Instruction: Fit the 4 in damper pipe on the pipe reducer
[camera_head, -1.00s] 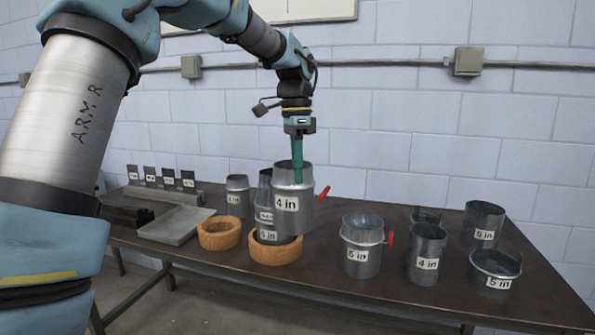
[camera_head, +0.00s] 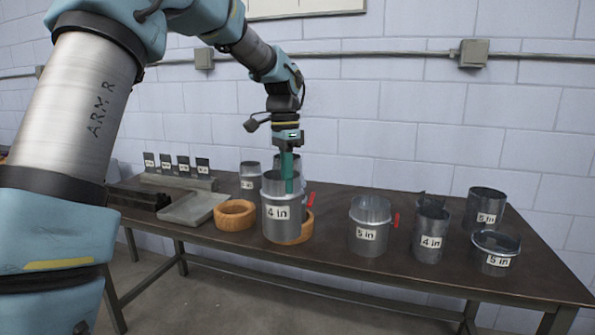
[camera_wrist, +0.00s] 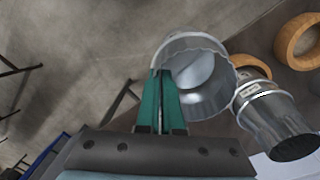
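The 4 in damper pipe (camera_head: 278,213) is a grey metal cylinder with a white "4 in" label and a red handle at its right. My gripper (camera_head: 289,186) is shut on its rim, with green fingers pointing down. In the wrist view, the fingers (camera_wrist: 163,80) grip the rim of the pipe (camera_wrist: 205,97).
A 5 in damper pipe (camera_head: 370,230) with a red handle stands to the right. A 4 in piece (camera_head: 430,236) and 5 in pieces (camera_head: 497,255) stand further right. An empty wooden ring (camera_head: 235,216) and a grey tray (camera_head: 193,209) lie left.

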